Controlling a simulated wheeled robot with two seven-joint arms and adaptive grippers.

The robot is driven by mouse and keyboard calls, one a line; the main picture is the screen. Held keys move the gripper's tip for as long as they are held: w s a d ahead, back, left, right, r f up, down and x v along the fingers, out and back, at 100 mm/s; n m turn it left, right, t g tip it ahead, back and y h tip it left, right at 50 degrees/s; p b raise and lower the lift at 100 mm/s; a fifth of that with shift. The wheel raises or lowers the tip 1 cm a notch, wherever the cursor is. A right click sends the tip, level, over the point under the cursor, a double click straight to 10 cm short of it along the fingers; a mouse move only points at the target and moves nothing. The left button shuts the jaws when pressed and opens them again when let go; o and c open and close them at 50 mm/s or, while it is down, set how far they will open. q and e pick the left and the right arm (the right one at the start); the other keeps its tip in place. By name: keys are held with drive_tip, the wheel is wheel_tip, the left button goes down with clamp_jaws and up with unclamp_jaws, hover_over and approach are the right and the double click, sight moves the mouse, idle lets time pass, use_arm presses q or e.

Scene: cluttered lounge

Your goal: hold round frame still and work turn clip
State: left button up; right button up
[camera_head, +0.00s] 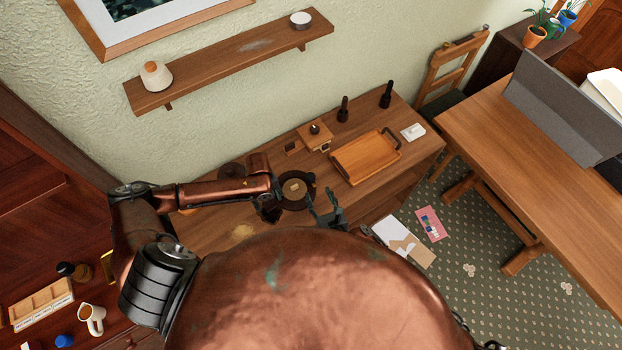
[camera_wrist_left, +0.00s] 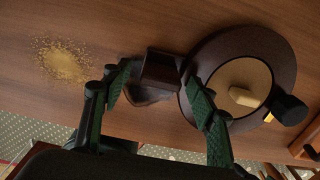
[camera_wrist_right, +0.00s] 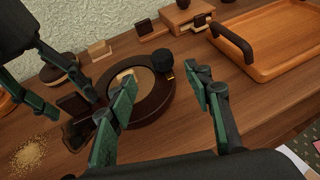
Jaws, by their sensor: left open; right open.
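The round frame (camera_head: 284,199) is a dark brown disc with a tan centre, lying on the wooden side table. In the left wrist view the frame (camera_wrist_left: 270,45) carries a small pale piece (camera_wrist_left: 243,97) at its centre, which looks like the turn clip. A black knob (camera_wrist_left: 290,110) sits at its rim. My left gripper (camera_wrist_left: 161,85) is open at the frame's left side, with a dark block (camera_wrist_left: 160,68) showing between its fingers; contact is unclear. My right gripper (camera_wrist_right: 168,105) is open near the frame's right side, one finger overlapping the frame (camera_wrist_right: 152,102) in view.
An orange tray (camera_head: 366,157) with a dark handle, a small wooden box (camera_head: 315,136) and two dark bottles (camera_head: 386,95) stand on the table. A patch of yellowish crumbs (camera_wrist_left: 65,62) lies left of the frame.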

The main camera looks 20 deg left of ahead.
use_arm(q)
wheel_tip(320, 180, up, 12)
idle(0.6)
